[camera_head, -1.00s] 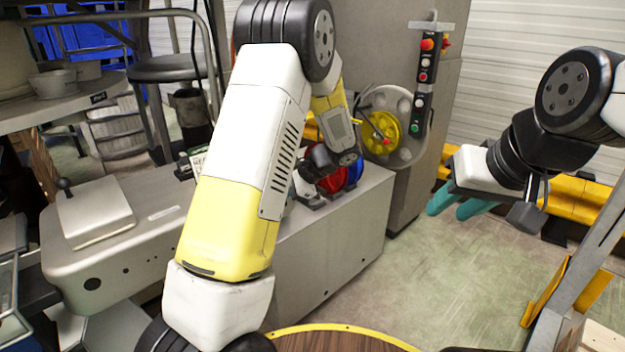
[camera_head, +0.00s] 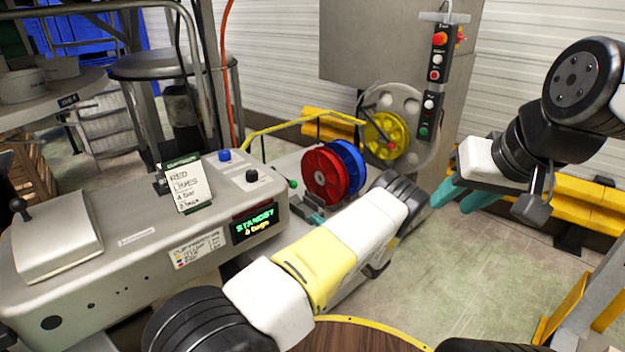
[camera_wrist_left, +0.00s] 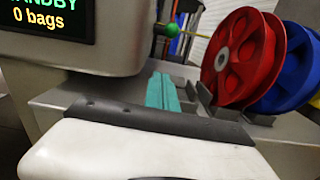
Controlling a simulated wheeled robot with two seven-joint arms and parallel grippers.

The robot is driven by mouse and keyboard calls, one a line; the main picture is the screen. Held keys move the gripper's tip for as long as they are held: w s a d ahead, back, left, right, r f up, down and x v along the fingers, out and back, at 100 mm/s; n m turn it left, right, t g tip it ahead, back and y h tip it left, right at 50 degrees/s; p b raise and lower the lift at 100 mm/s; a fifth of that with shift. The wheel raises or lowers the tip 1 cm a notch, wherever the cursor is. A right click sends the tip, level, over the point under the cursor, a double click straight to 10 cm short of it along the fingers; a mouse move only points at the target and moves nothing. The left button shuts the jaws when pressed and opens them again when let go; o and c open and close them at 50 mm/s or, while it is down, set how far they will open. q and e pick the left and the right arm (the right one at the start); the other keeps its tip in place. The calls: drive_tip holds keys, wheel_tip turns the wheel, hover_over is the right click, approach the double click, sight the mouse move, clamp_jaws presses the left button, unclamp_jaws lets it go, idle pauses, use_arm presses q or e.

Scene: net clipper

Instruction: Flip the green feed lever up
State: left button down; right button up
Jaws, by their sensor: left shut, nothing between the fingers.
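The green feed lever shows as a green ball knob (camera_head: 292,184) at the right end of the grey clipper machine (camera_head: 120,245), beside the red reel. In the left wrist view the knob (camera_wrist_left: 172,30) is just beyond and slightly right of my left fingertips, apart from them. My left gripper (camera_head: 309,213) has its teal fingers together and empty, below and right of the knob; part of it is hidden by my arm. Its fingers (camera_wrist_left: 160,90) also show in the left wrist view. My right gripper (camera_head: 465,197) hangs at the right with its teal fingers apart and empty.
A red reel (camera_head: 325,175) and a blue reel (camera_head: 350,158) stand close to the right of the knob. A yellow wheel (camera_head: 385,136) is behind.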

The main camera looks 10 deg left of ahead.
use_arm(q)
drive_tip(key=shift+w+d+f, duration=0.15)
drive_tip(key=shift+w+d, duration=0.05)
drive_tip(key=shift+w, duration=0.2)
drive_tip(key=x, duration=1)
drive_tip(key=shift+s, duration=0.1)
drive_tip(key=r, duration=0.4)
drive_tip(key=shift+w+a+r, duration=0.1)
drive_tip(key=shift+w+a, duration=0.25)
drive_tip(key=shift+w, duration=0.05)
